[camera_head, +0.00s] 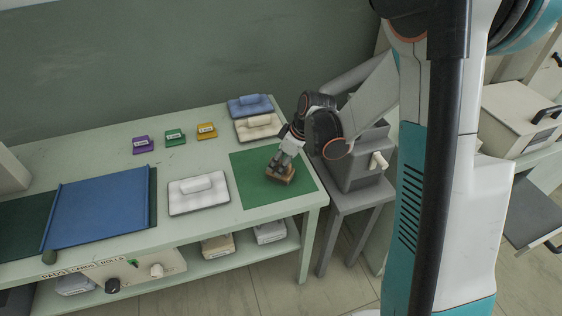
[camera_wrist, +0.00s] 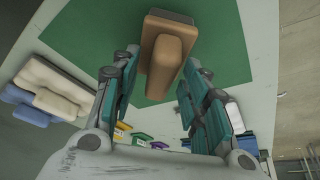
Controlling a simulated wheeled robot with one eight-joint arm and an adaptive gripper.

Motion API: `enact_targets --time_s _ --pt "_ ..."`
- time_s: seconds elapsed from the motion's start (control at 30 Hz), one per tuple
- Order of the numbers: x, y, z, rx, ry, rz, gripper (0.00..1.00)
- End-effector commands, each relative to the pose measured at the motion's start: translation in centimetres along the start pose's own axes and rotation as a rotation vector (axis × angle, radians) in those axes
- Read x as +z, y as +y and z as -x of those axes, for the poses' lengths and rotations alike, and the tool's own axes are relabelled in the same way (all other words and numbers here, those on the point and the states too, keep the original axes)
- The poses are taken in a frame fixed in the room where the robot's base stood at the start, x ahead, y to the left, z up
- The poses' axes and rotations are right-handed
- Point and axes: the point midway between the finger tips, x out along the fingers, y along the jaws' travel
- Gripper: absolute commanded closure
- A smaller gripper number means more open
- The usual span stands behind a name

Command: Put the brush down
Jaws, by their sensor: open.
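The brush (camera_head: 281,174), a brown block with a raised handle, lies on the green mat (camera_head: 247,194) at the right end of the table. In the wrist view the brush (camera_wrist: 164,52) rests on the green mat (camera_wrist: 90,30), with its handle pointing towards the gap between my fingers. My gripper (camera_head: 283,163) is right above the brush in the head view and hides part of it. In the wrist view my gripper (camera_wrist: 152,80) has its fingers spread apart on either side of the handle, with visible gaps.
A white pad (camera_head: 198,205) lies left of the mat, and a blue sheet (camera_head: 98,213) further left. Cream (camera_head: 258,135) and blue (camera_head: 249,112) pads lie behind. Purple (camera_head: 143,145), green (camera_head: 175,138) and yellow (camera_head: 206,131) labelled blocks stand at the back. A grey machine (camera_head: 355,155) stands close right.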

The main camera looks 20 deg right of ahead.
Motion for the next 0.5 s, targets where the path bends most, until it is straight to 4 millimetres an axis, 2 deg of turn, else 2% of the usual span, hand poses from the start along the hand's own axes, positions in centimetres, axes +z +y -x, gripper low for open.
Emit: enact_targets --time_s 0.3,0.5 --pt "-0.1 0.0 6.5 0.0 0.0 -0.002 0.59" --pt "0.0 0.0 10.0 0.0 0.0 -0.002 0.59"
